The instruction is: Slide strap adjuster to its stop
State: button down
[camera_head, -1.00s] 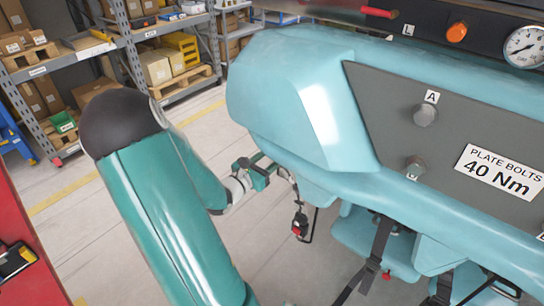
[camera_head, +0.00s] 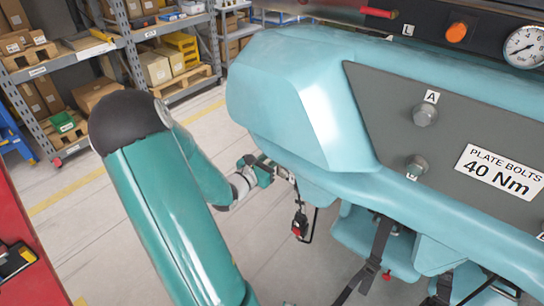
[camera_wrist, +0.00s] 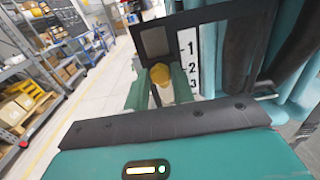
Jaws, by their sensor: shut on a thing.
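A yellow knob (camera_wrist: 160,73), which looks like the strap adjuster, sits between the two green fingers of my gripper (camera_wrist: 161,88) in the wrist view. My gripper is shut on it. A white scale (camera_wrist: 190,62) marked 1, 2, 3 stands just to the right of the knob. The fingers hide the knob's sides and part of the scale. In the head view, my gripper (camera_head: 268,172) is at the lower left end of the teal car body (camera_head: 290,95); the knob cannot be made out there.
Dark straps (camera_head: 376,255) hang over the teal seats at the lower right. In the wrist view, a black plate (camera_wrist: 200,16) crosses above the knob. Open floor (camera_head: 100,215) lies to the left, with shelves (camera_head: 130,50) behind.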

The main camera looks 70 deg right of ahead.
notch_tip(320, 180, down, 5)
jog(key=shift+f, duration=0.2)
dwell(0.3)
jog(key=c, duration=1.2)
grip_release()
jog(key=v, duration=1.3)
jog(key=shift+w+a, duration=0.2)
jog(key=shift+a, duration=0.15)
jog(key=shift+r, duration=0.1)
